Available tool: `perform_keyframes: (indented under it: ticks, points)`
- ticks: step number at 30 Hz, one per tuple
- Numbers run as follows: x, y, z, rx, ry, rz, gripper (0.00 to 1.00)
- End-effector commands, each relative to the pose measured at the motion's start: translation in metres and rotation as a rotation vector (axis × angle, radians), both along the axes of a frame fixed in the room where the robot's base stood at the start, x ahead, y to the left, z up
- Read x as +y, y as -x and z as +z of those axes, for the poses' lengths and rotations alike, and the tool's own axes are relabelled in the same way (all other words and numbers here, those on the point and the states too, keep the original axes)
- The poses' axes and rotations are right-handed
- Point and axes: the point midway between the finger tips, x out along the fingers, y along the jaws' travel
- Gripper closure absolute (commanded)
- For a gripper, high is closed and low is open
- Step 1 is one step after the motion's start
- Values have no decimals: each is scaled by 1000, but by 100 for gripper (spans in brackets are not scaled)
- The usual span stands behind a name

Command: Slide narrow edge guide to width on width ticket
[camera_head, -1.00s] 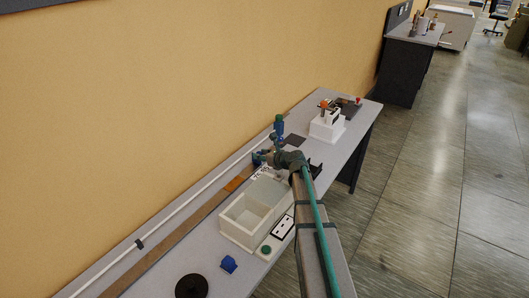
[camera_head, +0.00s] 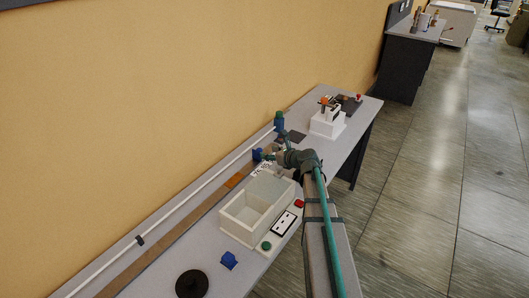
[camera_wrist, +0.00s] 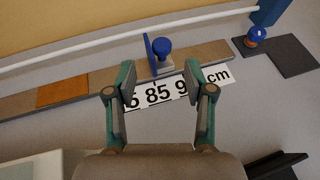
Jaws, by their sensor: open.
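In the wrist view, a blue edge guide (camera_wrist: 162,47) with an upright plate and round knob sits on the brown rail strip. A white scale (camera_wrist: 160,95) with large black numbers and "cm" lies just in front of it. My gripper (camera_wrist: 160,84) is open over the scale, its two fingers spread apart. The guide stands beyond and roughly between the fingertips, with no contact visible. In the head view the guide (camera_head: 257,154) is small beside my gripper. A white card with black marks (camera_head: 284,223) lies on the bench; I cannot read it.
An orange patch (camera_wrist: 62,93) marks the rail left of the guide. A second blue post (camera_head: 279,121) and dark pad (camera_wrist: 282,55) lie to the right. A white open box (camera_head: 254,212), red button (camera_head: 300,203) and black disc (camera_head: 192,284) occupy the bench. A white rod runs behind.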

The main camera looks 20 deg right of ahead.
Motion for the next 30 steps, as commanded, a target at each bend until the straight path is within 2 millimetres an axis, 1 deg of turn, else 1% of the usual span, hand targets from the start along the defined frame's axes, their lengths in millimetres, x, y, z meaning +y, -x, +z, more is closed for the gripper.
perform_keyframes:
  ticks: [1,3,9,14,22,23,24,26,27,29,30]
  points:
    - [-3,13,5,-1,1,-3,47]
    - [-7,24,10,-1,0,-2,47]
    - [-16,47,20,0,0,-1,47]
    - [-19,54,24,0,0,-1,47]
    - [-20,54,24,0,0,0,47]
    - [-20,54,24,0,0,0,49]
    - [-20,54,25,0,0,0,55]
    - [-19,54,29,-2,1,2,65]
    - [-19,50,36,-8,4,4,72]
    - [-23,37,46,-18,9,6,82]
    - [-27,25,53,-23,19,9,89]
